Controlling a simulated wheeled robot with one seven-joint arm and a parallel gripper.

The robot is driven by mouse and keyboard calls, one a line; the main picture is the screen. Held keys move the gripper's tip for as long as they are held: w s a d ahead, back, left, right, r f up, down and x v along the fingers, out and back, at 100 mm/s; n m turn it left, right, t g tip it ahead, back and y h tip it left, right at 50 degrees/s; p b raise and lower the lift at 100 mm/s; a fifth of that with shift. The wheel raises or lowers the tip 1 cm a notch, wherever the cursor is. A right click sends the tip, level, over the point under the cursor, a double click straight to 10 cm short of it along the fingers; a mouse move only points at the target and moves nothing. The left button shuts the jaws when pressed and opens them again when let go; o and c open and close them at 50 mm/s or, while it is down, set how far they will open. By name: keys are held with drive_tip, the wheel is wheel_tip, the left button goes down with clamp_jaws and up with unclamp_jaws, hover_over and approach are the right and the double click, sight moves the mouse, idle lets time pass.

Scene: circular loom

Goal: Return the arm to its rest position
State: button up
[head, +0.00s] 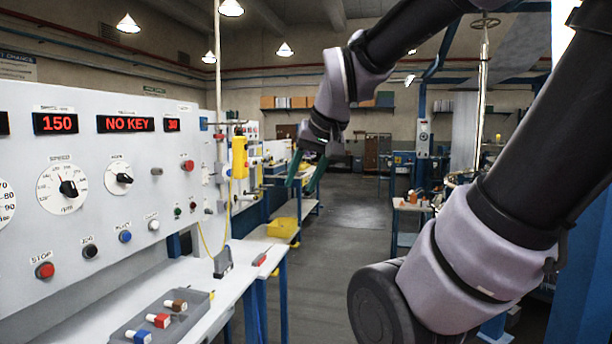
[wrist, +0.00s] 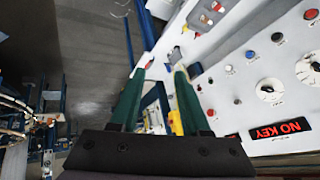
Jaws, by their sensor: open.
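My gripper (head: 304,172) hangs in the air in the head view, right of the control panel and above the aisle floor. Its two green fingers point down and stand apart with nothing between them. In the wrist view my gripper (wrist: 160,78) shows the same two green fingers spread and empty, with the bench and panel beyond them. My arm reaches in from the upper right of the head view and bends down at the wrist.
The control panel (head: 110,205) fills the left, with red displays reading 150, NO KEY and 30. A grey tray (head: 185,325) with several coloured keys lies on the white bench (head: 215,300). A yellow pendant (head: 239,157) hangs near the panel's edge. The aisle floor (head: 345,240) is clear.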

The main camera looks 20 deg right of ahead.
drive_tip(key=s, duration=0.2)
drive_tip(key=s+a+r+y, duration=0.1)
drive_tip(key=shift+s+m, duration=0.35)
drive_tip(key=shift+m, duration=0.05)
